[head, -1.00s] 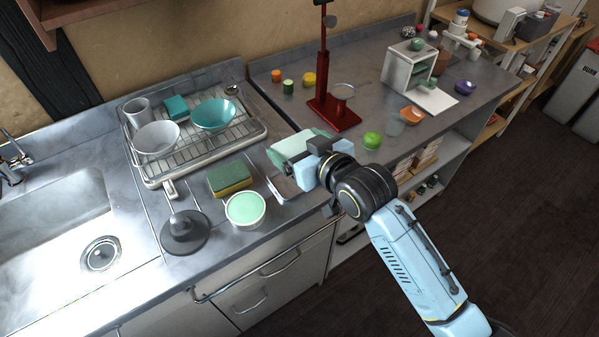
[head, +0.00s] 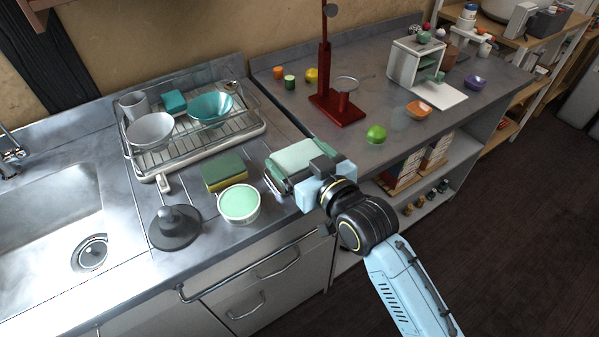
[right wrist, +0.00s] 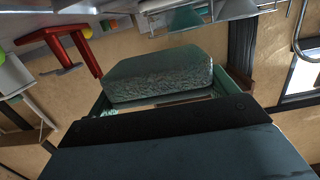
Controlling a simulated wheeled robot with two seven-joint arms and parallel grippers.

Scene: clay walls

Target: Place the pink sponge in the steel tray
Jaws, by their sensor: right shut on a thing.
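My right gripper (head: 298,160) is shut on a pale grey-green, sponge-like block. The block (right wrist: 160,75) lies across the jaws in the right wrist view, with a smooth top and a rough side. No pink shows on it, and no pink sponge is in view. A small steel tray (head: 276,189) lies on the counter under the gripper, mostly hidden by it. I cannot tell whether the block touches the tray. My left gripper is not in view.
A green-and-yellow sponge (head: 224,172) and a mint-filled bowl (head: 239,204) stand left of the gripper, near a dark grey plunger-like thing (head: 176,226). Behind is a dish rack (head: 250,131) with bowls. A red stand (head: 338,110) and a green ball-like thing (head: 376,134) are to the right.

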